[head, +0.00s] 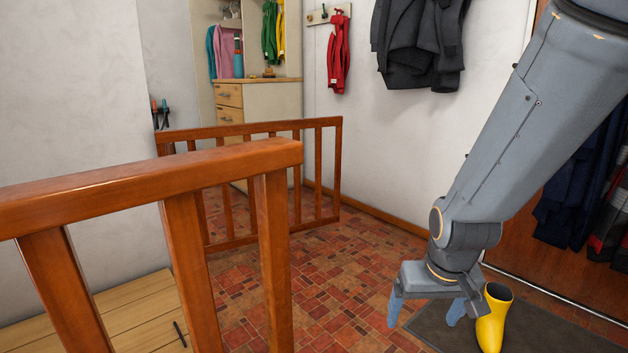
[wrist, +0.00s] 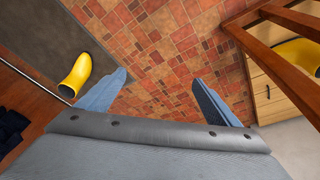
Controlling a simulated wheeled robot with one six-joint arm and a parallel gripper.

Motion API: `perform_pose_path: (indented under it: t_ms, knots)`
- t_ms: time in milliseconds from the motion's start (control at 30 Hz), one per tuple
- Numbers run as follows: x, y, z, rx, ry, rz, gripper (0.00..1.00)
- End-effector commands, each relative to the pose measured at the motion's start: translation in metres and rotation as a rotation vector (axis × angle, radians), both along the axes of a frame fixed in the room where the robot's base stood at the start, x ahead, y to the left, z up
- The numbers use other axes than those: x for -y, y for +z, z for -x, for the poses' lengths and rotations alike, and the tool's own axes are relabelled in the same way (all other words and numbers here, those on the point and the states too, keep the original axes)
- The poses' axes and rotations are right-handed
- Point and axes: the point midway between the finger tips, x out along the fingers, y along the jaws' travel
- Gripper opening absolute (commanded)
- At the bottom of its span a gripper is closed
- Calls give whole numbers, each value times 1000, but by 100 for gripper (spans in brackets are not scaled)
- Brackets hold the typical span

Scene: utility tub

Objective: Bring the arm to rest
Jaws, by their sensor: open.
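My gripper (head: 428,312) hangs at the lower end of my arm in the right half of the head view, pointing down above the tiled floor. Its two blue-grey fingers are spread apart with nothing between them. In the wrist view my gripper (wrist: 157,95) also shows its fingers wide apart, with only red-brown tiles seen between them. A yellow boot (head: 493,318) stands upright on the dark mat just right of the gripper in the head view. In the wrist view the yellow boot (wrist: 77,80) is left of the fingers.
A wooden railing gate (head: 150,180) fills the left foreground, with another railing (head: 272,125) behind it. A dark mat (head: 560,335) lies at lower right. A wooden drawer unit (head: 229,95) stands at the back. Another yellow thing (wrist: 298,55) shows behind the rails. Tiled floor (head: 330,270) is clear mid-view.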

Motion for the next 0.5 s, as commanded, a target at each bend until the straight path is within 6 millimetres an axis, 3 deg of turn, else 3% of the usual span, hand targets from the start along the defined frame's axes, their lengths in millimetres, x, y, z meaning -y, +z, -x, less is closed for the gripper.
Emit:
perform_pose_path:
  t_ms: [167,500]
  knots:
    - [-20,13,33,-46,29,-12,86]
    - [-95,42,58,-85,195,-35,86]
